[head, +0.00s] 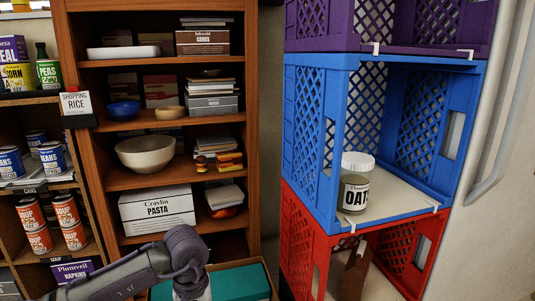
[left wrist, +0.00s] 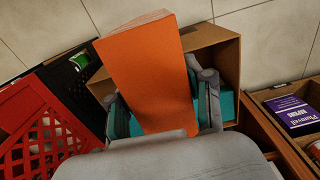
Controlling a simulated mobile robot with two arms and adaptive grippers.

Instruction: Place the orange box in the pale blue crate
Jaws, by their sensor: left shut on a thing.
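An orange box (left wrist: 150,75) is between the fingers of my left gripper (left wrist: 163,98) in the left wrist view. The gripper is shut on it. The box is tilted and stands over an open brown carton with teal inside. In the head view my left arm comes in at the bottom, with the gripper and orange box out of sight. A bright blue crate (head: 325,213) is in the stack at the right of the head view, open at the front. I see no paler blue crate. My right gripper is not in view.
The blue crate holds a jar of oats (head: 354,185), with room beside it. A purple crate (head: 325,45) is above and a red crate (head: 318,250) below. Wooden shelves (head: 85,180) stand left. The brown carton (left wrist: 228,55) is below my gripper; a black crate (left wrist: 62,75) lies left.

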